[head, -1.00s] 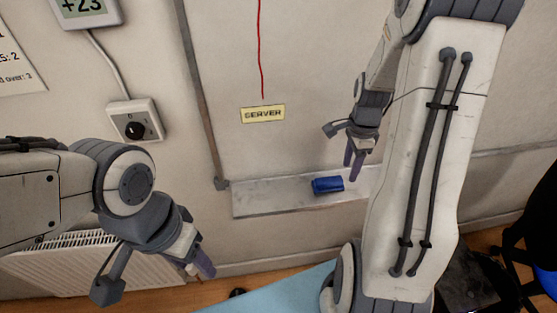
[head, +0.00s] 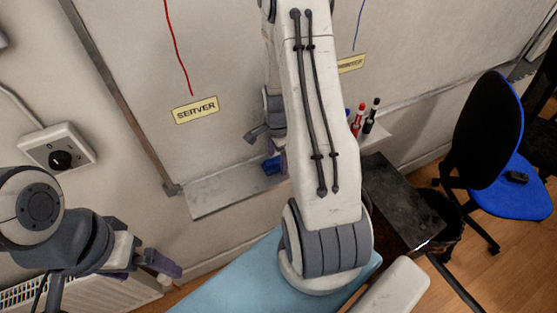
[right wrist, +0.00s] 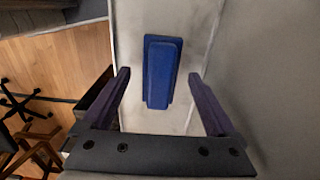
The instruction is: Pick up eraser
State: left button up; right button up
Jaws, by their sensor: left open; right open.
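The blue eraser (right wrist: 161,72) lies on the whiteboard's ledge (head: 215,192). In the head view the eraser (head: 271,165) is partly hidden behind my right arm and gripper. My right gripper (right wrist: 165,88) is open, with its two fingers on either side of the eraser's near end as seen in the right wrist view, and nothing between them is visibly gripped. In the head view my right gripper's fingers are mostly hidden by my arm. My left gripper (head: 165,265) is open and empty at the lower left, away from the ledge.
Red and black markers (head: 358,122) stand on the ledge to the right. A dark box (head: 385,200), a blue-seated chair (head: 510,190) and a light blue surface (head: 225,285) are nearby. A wall dial (head: 60,160) is at left.

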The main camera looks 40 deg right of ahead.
aim_at(278, 159)
jog(key=shift+f, duration=0.5)
jog(key=c, duration=1.4)
jog(key=shift+d+r, duration=0.1)
jog(key=shift+r, duration=0.05)
jog(key=shift+c, duration=0.2)
jog(key=shift+r, duration=0.6)
notch_tip(278, 159, up, 3)
jog(key=shift+f+b, duration=0.1)
jog(key=shift+b, duration=0.55)
jog(key=s+d+r+b, duration=0.1)
jog(key=s+d+r, duration=0.1)
jog(key=s, duration=0.3)
jog(key=s+d+r+b, duration=0.1)
jog(key=s+d+r, duration=0.1)
jog(key=s+r, duration=0.2)
jog(key=shift+s+d+r, duration=0.3)
jog(key=shift+s+r, duration=0.1)
jog(key=shift+s, duration=0.5)
jog(key=o, duration=0.8)
jog(key=c, duration=0.6)
